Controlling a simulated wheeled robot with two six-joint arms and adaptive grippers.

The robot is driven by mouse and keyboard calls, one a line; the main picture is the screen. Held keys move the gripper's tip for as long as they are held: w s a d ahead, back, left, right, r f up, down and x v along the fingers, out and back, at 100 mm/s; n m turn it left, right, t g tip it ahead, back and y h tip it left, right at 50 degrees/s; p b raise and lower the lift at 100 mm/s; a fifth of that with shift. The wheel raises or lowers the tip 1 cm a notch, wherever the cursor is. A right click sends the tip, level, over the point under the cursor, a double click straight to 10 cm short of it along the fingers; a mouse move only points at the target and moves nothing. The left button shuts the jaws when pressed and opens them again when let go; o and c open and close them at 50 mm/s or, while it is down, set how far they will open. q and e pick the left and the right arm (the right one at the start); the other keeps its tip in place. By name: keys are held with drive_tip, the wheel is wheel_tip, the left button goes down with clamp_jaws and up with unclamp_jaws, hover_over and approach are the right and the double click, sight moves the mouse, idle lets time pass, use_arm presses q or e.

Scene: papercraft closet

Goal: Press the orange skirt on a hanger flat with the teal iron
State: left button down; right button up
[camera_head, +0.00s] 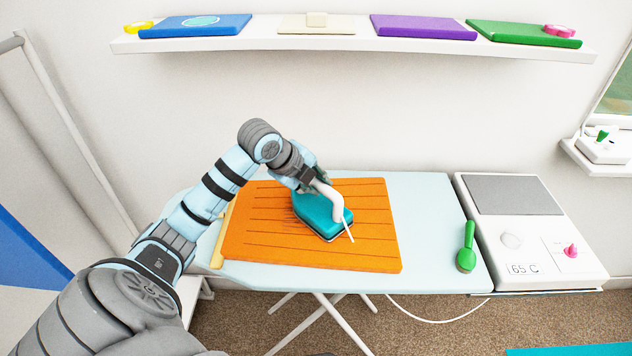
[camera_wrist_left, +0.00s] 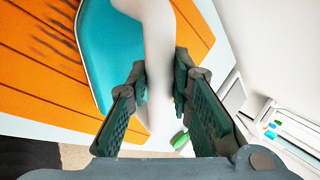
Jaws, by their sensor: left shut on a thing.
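The orange skirt (camera_head: 290,250) lies flat on the pale blue ironing board (camera_head: 430,200), with dark crease lines across it. A cream strip, perhaps the hanger (camera_head: 222,238), shows along its left edge. The teal iron (camera_head: 318,217) rests on the skirt right of its middle. My left gripper (camera_head: 318,186) is shut on the iron's white handle (camera_head: 328,200). In the left wrist view the handle (camera_wrist_left: 158,60) stands between the two fingers (camera_wrist_left: 155,90), with the teal body (camera_wrist_left: 107,45) and the skirt (camera_wrist_left: 40,60) beyond. My right gripper is not in view.
A white station (camera_head: 530,225) with a display reading 65 C stands right of the board. A green spoon-shaped thing (camera_head: 467,245) lies on the board's right end. A shelf (camera_head: 350,43) above holds several folded coloured pieces.

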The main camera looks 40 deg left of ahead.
use_arm(q)
drive_tip(key=c, duration=1.7)
unclamp_jaws()
drive_tip(key=shift+r+p, duration=0.35)
drive_tip(key=shift+p, duration=0.05)
clamp_jaws()
